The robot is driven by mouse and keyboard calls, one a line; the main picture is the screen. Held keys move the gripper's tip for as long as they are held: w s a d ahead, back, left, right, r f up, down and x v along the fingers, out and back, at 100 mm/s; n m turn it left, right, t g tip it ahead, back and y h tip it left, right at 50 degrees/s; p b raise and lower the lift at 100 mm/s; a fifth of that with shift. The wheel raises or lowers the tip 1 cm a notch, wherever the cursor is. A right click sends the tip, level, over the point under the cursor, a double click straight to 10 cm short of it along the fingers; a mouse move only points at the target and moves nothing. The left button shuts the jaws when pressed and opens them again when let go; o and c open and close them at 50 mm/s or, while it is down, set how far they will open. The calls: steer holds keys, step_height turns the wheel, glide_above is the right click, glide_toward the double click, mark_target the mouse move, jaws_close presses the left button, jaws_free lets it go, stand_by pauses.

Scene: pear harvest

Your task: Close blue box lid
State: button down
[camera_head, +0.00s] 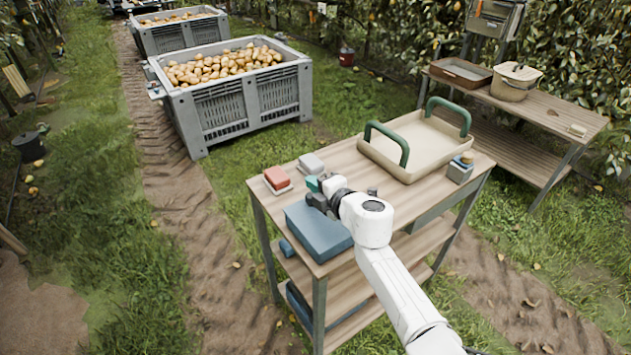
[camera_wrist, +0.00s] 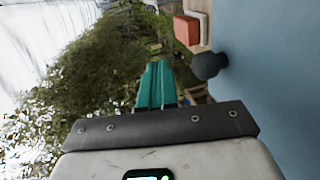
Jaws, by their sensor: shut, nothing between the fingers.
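The blue box (camera_head: 318,235) sits at the near left corner of the wooden table. Its blue top looks flat and down over the box, with no gap that I can make out. My gripper (camera_head: 313,184) is at the box's far edge, and my wrist hides part of that edge. In the wrist view, the green fingers of my gripper (camera_wrist: 155,83) are together and empty. The box's broad blue surface (camera_wrist: 275,75) fills the right side there, close beside the fingers. I cannot tell whether they touch it. A dark rounded piece (camera_wrist: 209,65) shows at its edge.
A red block (camera_head: 277,177) and a whitish block (camera_head: 311,163) lie on the table (camera_head: 345,163) just beyond the box. A beige tray with green handles (camera_head: 415,147) stands farther right. Grey pear crates (camera_head: 232,110) stand on the grass behind.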

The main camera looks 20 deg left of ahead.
steer(key=shift+w+a+f+g+h+p, duration=0.2)
steer(key=shift+f+g+h, duration=0.1)
steer(key=shift+f, duration=0.15)
steer(key=shift+w+a+f+g+h+p, duration=0.2)
steer(key=shift+f+h, duration=0.1)
steer(key=shift+f, duration=0.15)
